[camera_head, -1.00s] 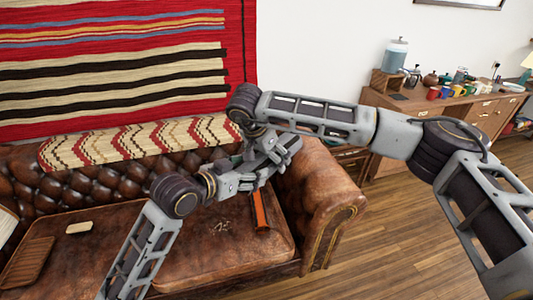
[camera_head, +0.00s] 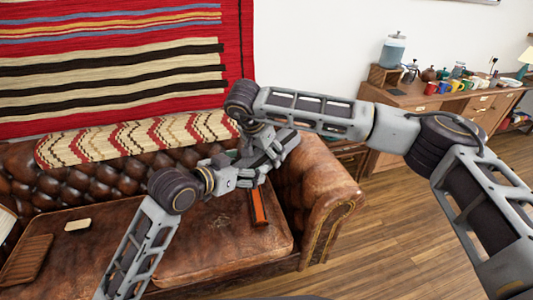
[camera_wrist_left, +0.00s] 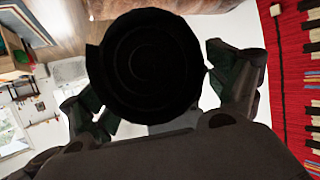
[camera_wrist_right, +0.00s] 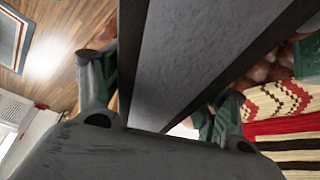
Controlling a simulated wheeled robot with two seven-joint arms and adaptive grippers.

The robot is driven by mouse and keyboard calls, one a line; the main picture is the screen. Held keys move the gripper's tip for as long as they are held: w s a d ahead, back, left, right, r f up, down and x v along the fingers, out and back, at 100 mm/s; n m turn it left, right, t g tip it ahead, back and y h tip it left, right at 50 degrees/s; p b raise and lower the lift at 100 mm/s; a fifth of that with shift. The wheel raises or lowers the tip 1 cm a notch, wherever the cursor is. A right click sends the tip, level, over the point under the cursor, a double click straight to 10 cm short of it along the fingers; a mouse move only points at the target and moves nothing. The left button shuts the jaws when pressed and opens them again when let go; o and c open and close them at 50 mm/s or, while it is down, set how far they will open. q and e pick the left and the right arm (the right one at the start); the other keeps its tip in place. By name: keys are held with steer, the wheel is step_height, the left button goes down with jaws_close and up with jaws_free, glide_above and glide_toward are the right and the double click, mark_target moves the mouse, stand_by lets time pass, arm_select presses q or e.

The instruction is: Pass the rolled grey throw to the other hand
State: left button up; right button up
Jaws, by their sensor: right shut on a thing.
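The rolled throw shows end-on in the left wrist view as a dark round end with rings (camera_wrist_left: 145,65), between the spread fingers of my left gripper (camera_wrist_left: 165,85). In the right wrist view the throw (camera_wrist_right: 190,60) is a long grey woven length between the fingers of my right gripper (camera_wrist_right: 155,95), which is shut on it. In the head view my left gripper (camera_head: 245,176) and my right gripper (camera_head: 268,152) meet closely above the sofa. They overlap there, and I cannot make out the throw between them. Whether the left fingers touch it is unclear.
The brown leather sofa (camera_head: 180,240) lies below, with an orange-brown object (camera_head: 258,206), a brown slatted tray (camera_head: 27,258) and a small pale block (camera_head: 77,225). A patterned textile (camera_head: 130,140) covers its back. A wooden sideboard (camera_head: 430,102) with mugs stands right. Floor is open front right.

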arm_select(q)
steer(key=shift+s+a, duration=0.1)
stand_by(0.4)
steer(key=v, duration=0.7)
stand_by(0.3)
stand_by(0.3)
